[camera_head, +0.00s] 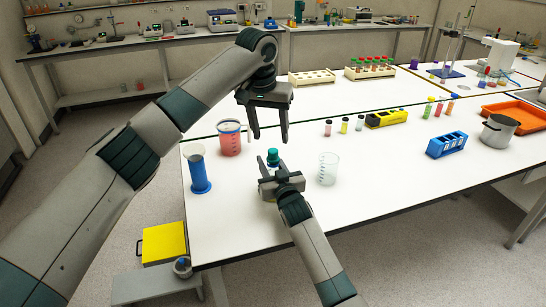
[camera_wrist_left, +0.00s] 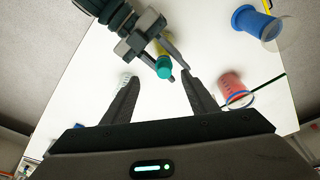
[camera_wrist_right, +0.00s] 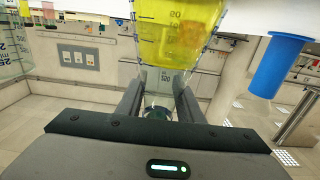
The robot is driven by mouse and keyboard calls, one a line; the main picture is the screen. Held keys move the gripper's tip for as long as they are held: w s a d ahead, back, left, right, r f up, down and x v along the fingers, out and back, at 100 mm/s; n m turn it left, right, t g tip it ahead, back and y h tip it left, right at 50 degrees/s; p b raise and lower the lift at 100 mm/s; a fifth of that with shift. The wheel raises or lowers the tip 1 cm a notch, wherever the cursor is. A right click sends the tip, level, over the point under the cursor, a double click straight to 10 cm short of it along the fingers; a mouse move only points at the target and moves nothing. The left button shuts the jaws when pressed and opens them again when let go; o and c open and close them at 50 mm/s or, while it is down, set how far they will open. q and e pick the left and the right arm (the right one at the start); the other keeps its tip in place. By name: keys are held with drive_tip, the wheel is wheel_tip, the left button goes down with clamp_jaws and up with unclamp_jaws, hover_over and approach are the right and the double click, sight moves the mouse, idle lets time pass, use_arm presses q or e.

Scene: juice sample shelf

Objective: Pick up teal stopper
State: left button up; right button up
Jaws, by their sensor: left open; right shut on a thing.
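The teal stopper (camera_head: 273,157) stands upright just above my right gripper (camera_head: 268,180) in the head view. My right gripper is shut on the neck of a graduated flask with yellow liquid (camera_wrist_right: 175,35), just below the stopper. The flask is mostly hidden in the head view. My left gripper (camera_head: 270,138) is open and empty, pointing down above the stopper. In the left wrist view the stopper (camera_wrist_left: 163,68) appears between the left fingertips, with no clear contact; its exact depth cannot be told.
A blue cylinder (camera_head: 199,175) and a beaker of red liquid (camera_head: 229,140) stand left of the flask. A clear beaker (camera_head: 328,169) stands to its right. Small vials, a yellow rack (camera_head: 386,119), a blue rack (camera_head: 447,145) and a pot (camera_head: 499,131) stand further right.

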sight(274, 152)
use_arm(q)
drive_tip(key=n, duration=0.2)
drive_tip(key=d+r+n+y, duration=0.1)
drive_tip(key=n, duration=0.1)
drive_tip(key=s+d+n+y, duration=0.1)
drive_tip(key=n, duration=0.1)
drive_tip(key=shift+d+r+t, duration=0.25)
drive_tip(key=shift+r+t, duration=0.1)
drive_tip(key=shift+t, duration=0.05)
drive_tip(key=shift+f, duration=0.1)
drive_tip(key=shift+x, duration=3.35)
drive_tip(key=shift+w+a, duration=0.1)
drive_tip(key=shift+a, duration=0.05)
drive_tip(key=shift+w+a+x, duration=0.1)
drive_tip(key=shift+a+x, duration=0.05)
drive_tip(key=shift+x, duration=1.1)
drive_tip(key=shift+w+a+x, duration=0.15)
drive_tip(key=shift+a+x, duration=0.05)
drive_tip(key=shift+x, duration=1.05)
drive_tip(key=c, duration=1.1)
